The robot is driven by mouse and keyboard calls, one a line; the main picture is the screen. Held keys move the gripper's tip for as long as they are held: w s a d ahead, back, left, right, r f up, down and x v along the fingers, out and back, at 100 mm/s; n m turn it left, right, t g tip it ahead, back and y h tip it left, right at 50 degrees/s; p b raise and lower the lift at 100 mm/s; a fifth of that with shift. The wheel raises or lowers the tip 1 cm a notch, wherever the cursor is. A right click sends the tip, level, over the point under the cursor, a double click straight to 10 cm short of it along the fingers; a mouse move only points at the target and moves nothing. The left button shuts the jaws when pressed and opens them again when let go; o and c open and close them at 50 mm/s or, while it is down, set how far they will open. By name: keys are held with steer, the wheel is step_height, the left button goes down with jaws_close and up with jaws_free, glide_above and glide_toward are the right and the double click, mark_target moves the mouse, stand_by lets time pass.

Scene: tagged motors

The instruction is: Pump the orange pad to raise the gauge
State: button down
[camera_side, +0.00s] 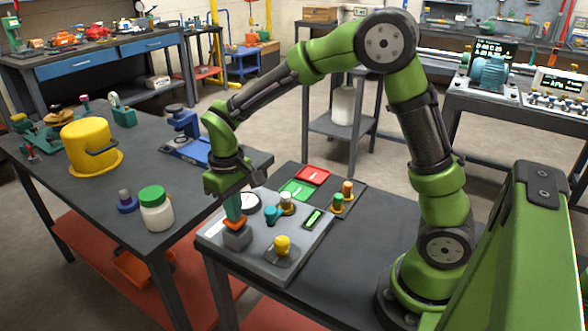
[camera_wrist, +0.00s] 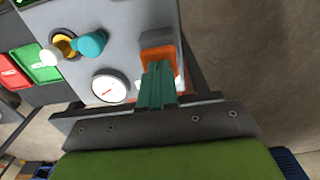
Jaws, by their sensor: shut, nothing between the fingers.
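The orange pad (camera_side: 234,223) sits on a grey block (camera_side: 237,237) at the left end of a light grey panel (camera_side: 268,263). It also shows in the wrist view (camera_wrist: 157,57). My gripper (camera_side: 233,215) points down with its teal fingers shut and empty. The fingertips (camera_wrist: 157,68) are at the pad and overlap it in both views; I cannot tell if they press on it.
The panel also holds a teal knob (camera_side: 271,214), a yellow knob (camera_side: 282,244) and a white-and-yellow knob (camera_side: 286,201). Red (camera_side: 312,175) and green (camera_side: 297,189) plates lie behind. A green-lidded jar (camera_side: 156,208) and yellow hard hat (camera_side: 88,146) stand on the left table.

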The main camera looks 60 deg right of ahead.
steer(key=shift+r, duration=1.8)
steer(key=shift+r, duration=3)
steer(key=shift+w, duration=0.1)
steer(key=s+d+r+m+t+y, duration=0.1)
steer(key=s+r+m+t, duration=0.1)
steer(key=s, duration=0.6)
steer(key=s+d+r+m+t+y, duration=0.1)
steer(key=s+r+m+t, duration=0.1)
steer(key=s+t, duration=0.3)
steer(key=s, duration=0.3)
steer(key=shift+s+d+r, duration=0.15)
steer(key=shift+s+d, duration=0.2)
steer(key=c, duration=1.8)
jaws_free()
steer(key=shift+c, duration=0.2)
